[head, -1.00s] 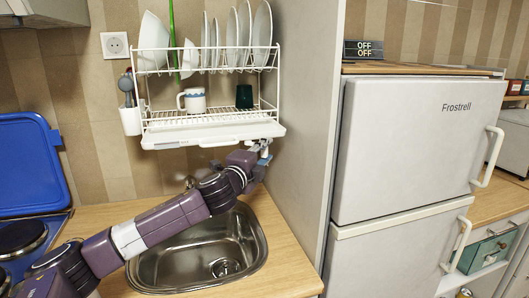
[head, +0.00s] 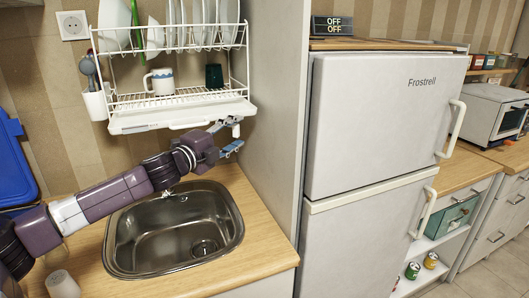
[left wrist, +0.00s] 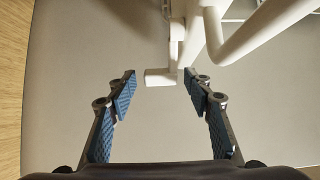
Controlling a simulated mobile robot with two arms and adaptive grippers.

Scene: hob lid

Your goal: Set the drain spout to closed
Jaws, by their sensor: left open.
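The white drain spout (head: 236,128) hangs under the right end of the drip tray (head: 180,116) of the wall dish rack. In the left wrist view, the spout (left wrist: 160,77) shows as a pale piece with a short foot pointing left. It lies between and slightly beyond the open blue-padded fingertips (left wrist: 160,84). Gaps show on both sides, with the right fingertip nearer the upright part. My right gripper is not in view.
The dish rack (head: 170,95) holds plates, a mug (head: 160,82) and a dark green cup (head: 214,76). A steel sink (head: 175,230) is below my left arm. A tall side panel (head: 270,110) stands close right of the gripper, beside the fridge (head: 375,130).

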